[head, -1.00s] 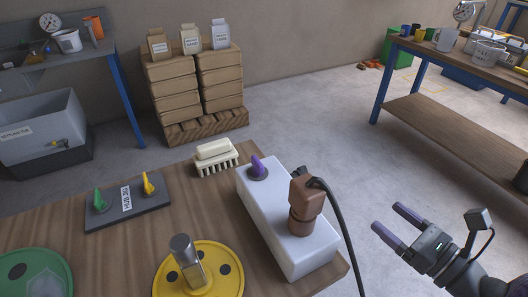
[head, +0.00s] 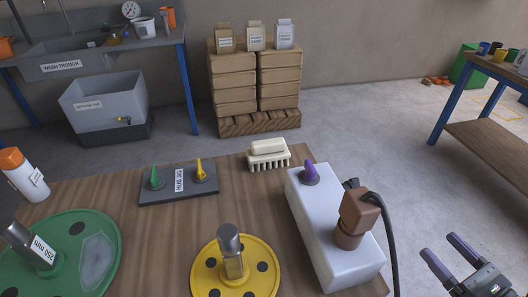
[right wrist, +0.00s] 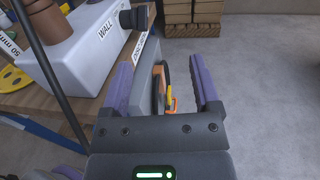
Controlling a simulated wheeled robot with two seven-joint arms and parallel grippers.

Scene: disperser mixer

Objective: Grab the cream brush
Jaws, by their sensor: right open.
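The cream brush (head: 268,154) stands bristles down near the far edge of the wooden table, with a pale block-like handle on top. My right gripper (head: 440,256) is open and empty at the lower right of the head view, off the table's right side and well apart from the brush. In the right wrist view its purple fingers (right wrist: 166,85) are spread with nothing held between them. The brush does not show in the right wrist view. My left gripper is not in view.
A white machine body (head: 325,225) with a brown motor (head: 358,213) and black cable stands between my right gripper and the brush. A hub jig (head: 178,184), yellow disc (head: 205,272), green disc (head: 95,262) and orange-capped bottle (head: 24,176) are also on the table.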

